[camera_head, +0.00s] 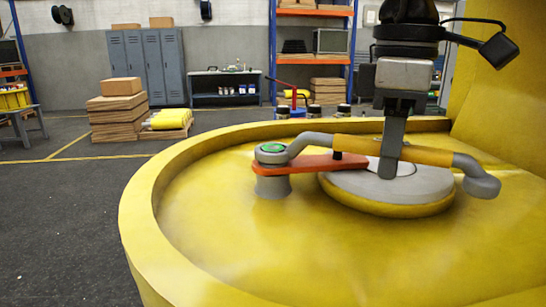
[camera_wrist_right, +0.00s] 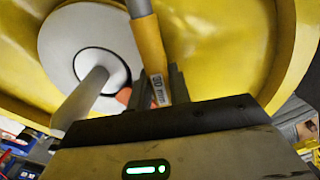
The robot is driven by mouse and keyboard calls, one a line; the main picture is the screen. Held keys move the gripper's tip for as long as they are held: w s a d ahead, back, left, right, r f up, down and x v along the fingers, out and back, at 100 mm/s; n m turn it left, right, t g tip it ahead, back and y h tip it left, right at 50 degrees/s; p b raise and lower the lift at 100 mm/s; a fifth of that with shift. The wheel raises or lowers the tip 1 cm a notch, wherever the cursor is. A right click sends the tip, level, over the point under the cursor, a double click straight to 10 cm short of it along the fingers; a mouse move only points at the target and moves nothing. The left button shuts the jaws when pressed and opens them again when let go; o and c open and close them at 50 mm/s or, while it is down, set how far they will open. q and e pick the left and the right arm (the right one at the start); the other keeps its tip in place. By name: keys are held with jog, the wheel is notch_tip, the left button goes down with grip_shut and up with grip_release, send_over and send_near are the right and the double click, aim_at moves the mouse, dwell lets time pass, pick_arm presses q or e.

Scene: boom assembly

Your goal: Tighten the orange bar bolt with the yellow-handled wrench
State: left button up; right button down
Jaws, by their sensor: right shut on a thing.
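The yellow-handled wrench (camera_head: 350,143) lies roughly level above the yellow basin, with grey bent ends. My right gripper (camera_head: 388,168) comes down from above and is shut on its handle. In the right wrist view the handle (camera_wrist_right: 149,45), marked "30 mm", runs between the fingers (camera_wrist_right: 160,88). The wrench's left end sits around or on top of the bolt (camera_head: 271,148), which shows a green ring; how fully it is seated I cannot tell. The orange bar (camera_head: 312,163) runs from the bolt to the round grey disc (camera_head: 400,184). My left gripper is out of view.
The yellow basin's raised rim (camera_head: 150,200) curves around the disc and bar. A yellow wall (camera_head: 515,100) rises at the right. Dark-topped jars (camera_head: 313,110) stand behind the rim. Lockers (camera_head: 145,65), boxes (camera_head: 118,110) and shelving are farther back; the floor at left is open.

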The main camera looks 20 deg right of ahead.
jog(key=shift+r+p, duration=1.15)
jog(key=shift+r, duration=0.3)
jog(key=shift+r+p, duration=0.65)
jog(key=shift+r, duration=0.15)
jog(key=shift+r, duration=1.5)
